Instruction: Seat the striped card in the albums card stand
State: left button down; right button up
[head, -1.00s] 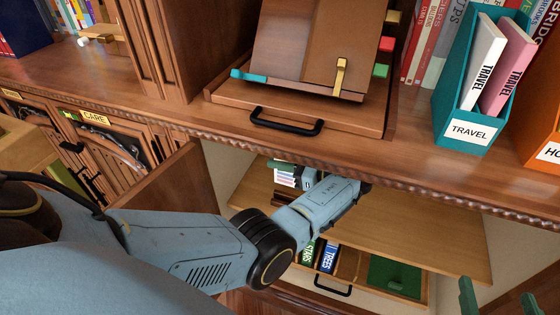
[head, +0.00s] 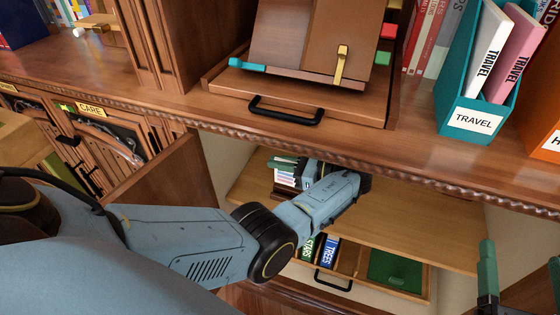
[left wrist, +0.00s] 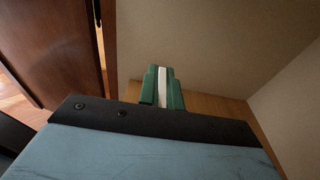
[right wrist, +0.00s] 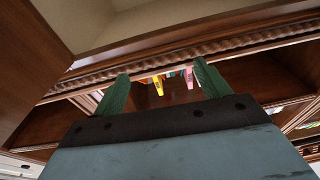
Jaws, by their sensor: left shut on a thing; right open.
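In the head view my left gripper (head: 285,161) is inside the open cupboard, over the wooden shelf. Its green fingers are shut on the striped card (head: 287,176), a white card with coloured stripes. The left wrist view shows the card's thin white edge (left wrist: 162,88) between the fingers. A small dark brown stand (head: 284,191) is directly below the card on the shelf; no label is readable on it. I cannot tell whether the card's lower edge touches it. My right gripper (head: 522,268) is open and empty at the lower right; it also shows in the right wrist view (right wrist: 160,78).
The counter edge (head: 330,160) runs above the shelf (head: 420,222). An open cupboard door (head: 150,185) is at left. The shelf's right side is clear.

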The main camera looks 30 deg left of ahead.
aim_at(280, 182)
pick_arm(q)
jog(key=shift+f+b, duration=0.65)
jog(key=shift+f, duration=0.3)
jog(key=shift+f+b, duration=0.45)
jog(key=shift+f, duration=0.2)
pick_arm(e)
notch_tip(280, 182, up, 6)
jog(key=s+t+y, duration=0.1)
jog(key=s+t, duration=0.1)
jog(key=t, duration=0.3)
jog(key=shift+s, duration=0.15)
pick_arm(q)
jog(key=shift+p, duration=0.6)
pick_arm(e)
jog(key=shift+r, duration=0.5)
pick_arm(q)
jog(key=shift+f+b, duration=1.4)
jog(key=shift+f, duration=0.25)
pick_arm(e)
jog(key=shift+f, duration=1.4)
pick_arm(q)
jog(key=c, duration=1.5)
grip_release()
pick_arm(e)
jog(key=shift+r+y, duration=0.15)
jog(key=shift+y, duration=0.15)
